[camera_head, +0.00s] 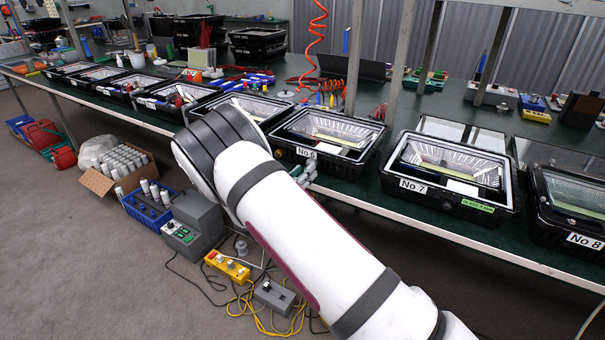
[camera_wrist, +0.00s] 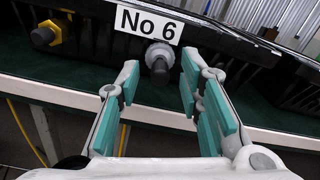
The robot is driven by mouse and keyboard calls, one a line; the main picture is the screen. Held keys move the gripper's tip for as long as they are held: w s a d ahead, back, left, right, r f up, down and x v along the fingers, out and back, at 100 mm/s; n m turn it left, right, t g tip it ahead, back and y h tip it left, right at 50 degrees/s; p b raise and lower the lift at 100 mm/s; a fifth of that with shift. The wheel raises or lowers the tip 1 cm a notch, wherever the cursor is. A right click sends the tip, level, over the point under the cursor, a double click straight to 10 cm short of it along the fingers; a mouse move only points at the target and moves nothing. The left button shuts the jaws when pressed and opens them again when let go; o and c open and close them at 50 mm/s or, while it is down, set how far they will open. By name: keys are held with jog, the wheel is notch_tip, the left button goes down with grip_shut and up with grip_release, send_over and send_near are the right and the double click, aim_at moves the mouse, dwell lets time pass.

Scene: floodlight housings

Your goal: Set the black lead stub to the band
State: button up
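In the wrist view a short black lead stub (camera_wrist: 160,72) sticks out of a pale grey collar (camera_wrist: 158,52) on the front of the housing labelled No 6 (camera_wrist: 85,22). My gripper (camera_wrist: 159,78) is open. Its teal-padded fingers stand left and right of the stub, with a gap on each side. In the head view my gripper (camera_head: 305,176) is small and partly behind my arm, at the front of the No 6 housing (camera_head: 345,160). The stub is not distinct there. I cannot tell which part is the band.
A yellow fitting with a dark centre (camera_wrist: 46,34) sits left of the stub. The green bench top (camera_wrist: 70,78) and its pale front edge (camera_wrist: 60,95) lie below. The No 7 housing (camera_head: 400,196) stands to the right. Boxes and cables lie on the floor.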

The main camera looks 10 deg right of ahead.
grip_shut()
jog(key=shift+a, duration=0.1)
jog(key=shift+v, duration=0.8)
grip_release()
jog(key=v, duration=1.1)
jog(key=shift+s+a, duration=0.25)
jog(key=shift+s, duration=0.1)
